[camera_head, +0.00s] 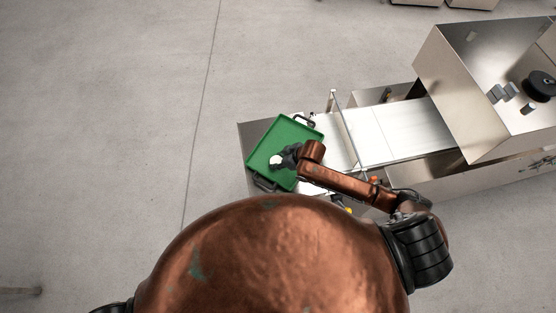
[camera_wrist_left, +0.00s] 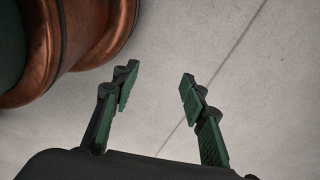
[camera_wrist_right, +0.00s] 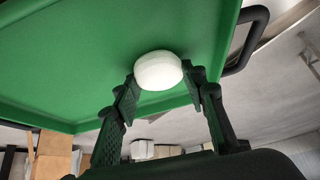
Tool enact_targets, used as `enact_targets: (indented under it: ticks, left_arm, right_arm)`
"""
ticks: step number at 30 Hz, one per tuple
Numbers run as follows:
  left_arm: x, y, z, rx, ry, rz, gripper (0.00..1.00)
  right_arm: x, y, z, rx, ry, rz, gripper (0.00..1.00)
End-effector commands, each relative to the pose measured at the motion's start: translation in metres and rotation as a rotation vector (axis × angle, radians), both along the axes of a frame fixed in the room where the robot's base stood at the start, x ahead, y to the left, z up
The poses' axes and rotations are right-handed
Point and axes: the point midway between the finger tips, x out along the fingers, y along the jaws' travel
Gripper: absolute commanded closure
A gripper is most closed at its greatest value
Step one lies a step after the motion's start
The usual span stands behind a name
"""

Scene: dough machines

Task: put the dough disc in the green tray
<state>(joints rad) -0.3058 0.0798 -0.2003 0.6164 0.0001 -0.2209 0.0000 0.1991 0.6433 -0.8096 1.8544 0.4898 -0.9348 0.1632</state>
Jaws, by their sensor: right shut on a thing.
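The white dough disc (camera_wrist_right: 158,71) is held between the fingertips of my right gripper (camera_wrist_right: 160,85) in the right wrist view. In the head view the right gripper (camera_head: 286,159) is over the green tray (camera_head: 268,142), with the white disc (camera_head: 276,160) showing at its tip. The tray also fills much of the right wrist view (camera_wrist_right: 70,60). I cannot tell whether the disc touches the tray floor. My left gripper (camera_wrist_left: 155,95) is open and empty above the bare floor in the left wrist view.
The tray has black handles (camera_head: 304,121) and lies on a metal surface at the end of a pale conveyor belt (camera_head: 395,130). A large steel machine housing (camera_head: 450,75) stands to the right. Open concrete floor (camera_head: 110,110) lies to the left.

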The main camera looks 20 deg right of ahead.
Motion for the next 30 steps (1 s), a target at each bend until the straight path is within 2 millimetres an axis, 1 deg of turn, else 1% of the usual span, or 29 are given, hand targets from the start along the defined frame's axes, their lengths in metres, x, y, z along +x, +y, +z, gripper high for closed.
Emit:
enact_targets:
  ticks: [3,4,11,18,22,26,30]
  left_arm:
    - [0.002,0.000,0.000,0.000,-0.003,-0.001,0.60]
    - [0.003,0.000,0.000,0.000,-0.004,-0.001,0.60]
    - [0.010,0.000,0.001,0.000,-0.012,-0.002,0.60]
    - [0.011,0.000,0.001,-0.001,-0.014,-0.002,0.60]
    - [0.010,0.000,0.000,0.000,-0.013,-0.002,0.60]
    - [0.010,0.000,-0.001,0.000,-0.013,-0.002,0.60]
    - [0.010,0.000,-0.003,0.000,-0.012,-0.002,0.60]
  right_arm:
    - [0.000,0.000,-0.001,0.000,0.000,0.000,0.85]
    - [0.000,0.000,-0.001,0.000,0.000,0.000,0.59]
    - [0.000,-0.001,0.000,-0.001,0.000,-0.001,0.43]
    - [0.000,-0.001,0.000,-0.001,0.000,-0.001,0.43]
    - [-0.002,-0.003,0.005,-0.002,0.000,0.000,0.43]
    - [-0.010,-0.011,0.021,-0.002,-0.002,0.001,0.43]
    - [-0.022,-0.021,0.046,-0.002,-0.001,0.000,0.43]
